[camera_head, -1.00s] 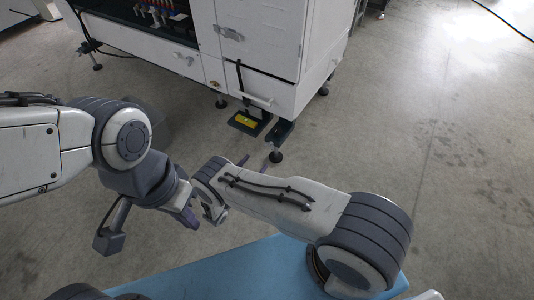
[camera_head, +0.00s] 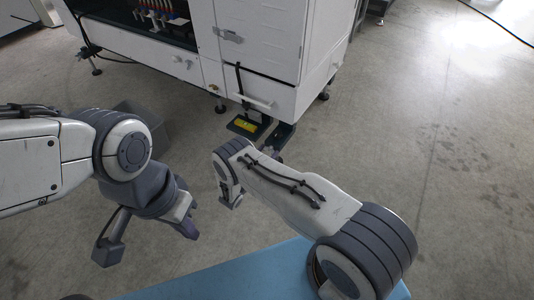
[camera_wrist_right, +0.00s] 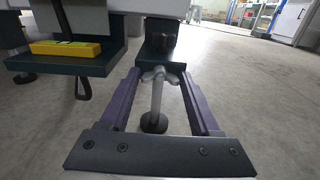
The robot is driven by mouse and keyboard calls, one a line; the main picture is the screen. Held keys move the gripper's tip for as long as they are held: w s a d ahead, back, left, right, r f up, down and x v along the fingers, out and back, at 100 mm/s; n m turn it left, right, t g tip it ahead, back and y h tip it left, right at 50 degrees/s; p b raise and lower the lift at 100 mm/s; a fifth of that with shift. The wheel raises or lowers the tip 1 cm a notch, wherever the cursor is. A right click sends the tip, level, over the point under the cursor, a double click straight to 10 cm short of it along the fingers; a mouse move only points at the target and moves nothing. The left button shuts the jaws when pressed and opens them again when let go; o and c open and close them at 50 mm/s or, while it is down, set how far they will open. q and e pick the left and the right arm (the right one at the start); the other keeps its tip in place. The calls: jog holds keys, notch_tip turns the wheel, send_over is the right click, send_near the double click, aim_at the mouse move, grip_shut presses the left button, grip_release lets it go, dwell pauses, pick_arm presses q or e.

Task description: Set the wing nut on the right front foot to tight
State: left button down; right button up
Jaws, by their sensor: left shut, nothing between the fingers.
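The right front foot shows in the right wrist view as a thin pale stem with a round dark pad (camera_wrist_right: 154,122) on the floor, under a dark bracket (camera_wrist_right: 160,50). The pale wing nut (camera_wrist_right: 159,74) sits on the stem just below the bracket. My right gripper (camera_wrist_right: 161,78) is open, its two purple fingers on either side of the wing nut and stem, with visible gaps. My left gripper (camera_head: 189,229) is shut and empty, well away from the machine.
The white machine (camera_head: 262,50) stands at the back. A yellow level (camera_wrist_right: 66,48) lies on a dark plate left of the foot. A black strap hangs there. A grey box (camera_head: 143,118) is behind my left arm. Floor to the right is clear.

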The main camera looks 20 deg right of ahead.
jog(key=c, duration=0.8)
jog(key=shift+m, duration=0.4)
jog(key=shift+w+a+m+p, duration=0.1)
jog(key=shift+m+p, duration=0.95)
jog(key=shift+m, duration=3.2)
jog(key=shift+a+m+p, duration=0.1)
jog(key=shift+m+p, duration=0.9)
jog(key=shift+m, duration=3.25)
